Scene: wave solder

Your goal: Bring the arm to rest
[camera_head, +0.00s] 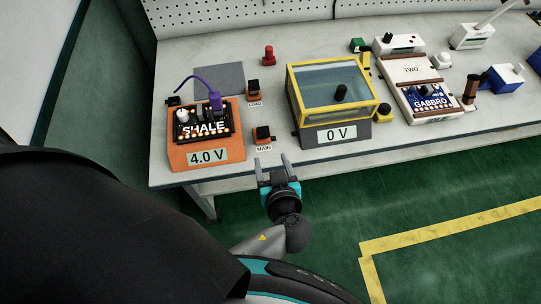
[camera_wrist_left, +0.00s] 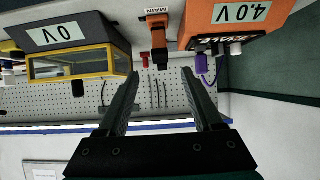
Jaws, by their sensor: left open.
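My left gripper (camera_head: 272,164) is open and empty, low in front of the table's front edge, below the small orange-and-black MAIN switch (camera_head: 263,133). In the left wrist view its two fingers (camera_wrist_left: 160,95) are spread apart with nothing between them. The picture there is upside down, and the MAIN switch (camera_wrist_left: 158,45) shows beyond the fingertips. My right gripper is not in either view.
An orange stand reading 4.0 V (camera_head: 207,157) holds the SHALE board (camera_head: 203,124) with a purple cable. A yellow-framed clear box reading 0 V (camera_head: 334,134) stands to the right, then the GABBRO board (camera_head: 433,103). Green floor lies in front of the table (camera_head: 165,90).

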